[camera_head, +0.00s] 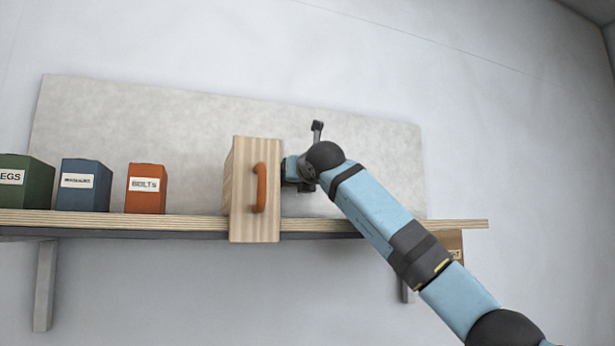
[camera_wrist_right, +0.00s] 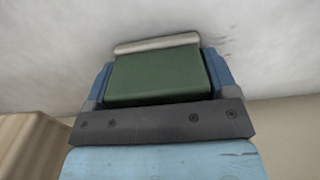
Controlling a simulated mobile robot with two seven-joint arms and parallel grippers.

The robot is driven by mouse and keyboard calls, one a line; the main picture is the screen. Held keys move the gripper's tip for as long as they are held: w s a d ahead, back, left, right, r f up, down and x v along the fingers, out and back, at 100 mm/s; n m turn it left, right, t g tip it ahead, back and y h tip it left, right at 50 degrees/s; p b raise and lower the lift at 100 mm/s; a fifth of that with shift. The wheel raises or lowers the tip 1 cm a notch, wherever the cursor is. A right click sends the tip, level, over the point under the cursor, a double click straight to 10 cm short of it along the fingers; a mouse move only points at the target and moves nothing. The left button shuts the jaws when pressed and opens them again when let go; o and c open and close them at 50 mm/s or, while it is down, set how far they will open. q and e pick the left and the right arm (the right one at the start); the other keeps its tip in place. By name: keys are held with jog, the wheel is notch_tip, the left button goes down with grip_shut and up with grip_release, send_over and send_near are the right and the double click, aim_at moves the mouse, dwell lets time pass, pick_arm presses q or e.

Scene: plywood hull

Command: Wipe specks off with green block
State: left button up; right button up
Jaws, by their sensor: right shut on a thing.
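The green block (camera_wrist_right: 158,76) sits between the blue fingers of my right gripper (camera_wrist_right: 160,82), with a pale grey strip along its far edge. The gripper is shut on it. Dark specks and smudges (camera_wrist_right: 222,44) mark the pale surface just beyond the block, at its upper right. The strip is at or very near that surface; I cannot tell if it touches. In the head view my right gripper (camera_head: 294,169) is in front of the grey board (camera_head: 375,150), partly behind a wooden box, and the block is hidden. My left gripper is not in view.
The wooden box (camera_head: 240,190) with an orange handle (camera_head: 261,187) juts over the front of the shelf (camera_head: 120,221), close left of my gripper. Green (camera_head: 25,185), blue (camera_head: 83,186) and orange (camera_head: 147,189) bins stand farther left. The board right of my wrist is clear.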

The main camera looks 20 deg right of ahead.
jog(key=shift+w+a, duration=0.1)
jog(key=shift+a, duration=0.25)
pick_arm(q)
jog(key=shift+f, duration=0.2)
pick_arm(e)
jog(key=shift+d, duration=0.2)
jog(key=shift+d+b, duration=0.3)
jog(key=shift+d, duration=6.9)
jog(key=shift+a+r+b, duration=0.1)
jog(key=shift+a+b, duration=0.75)
jog(key=shift+a, duration=6.55)
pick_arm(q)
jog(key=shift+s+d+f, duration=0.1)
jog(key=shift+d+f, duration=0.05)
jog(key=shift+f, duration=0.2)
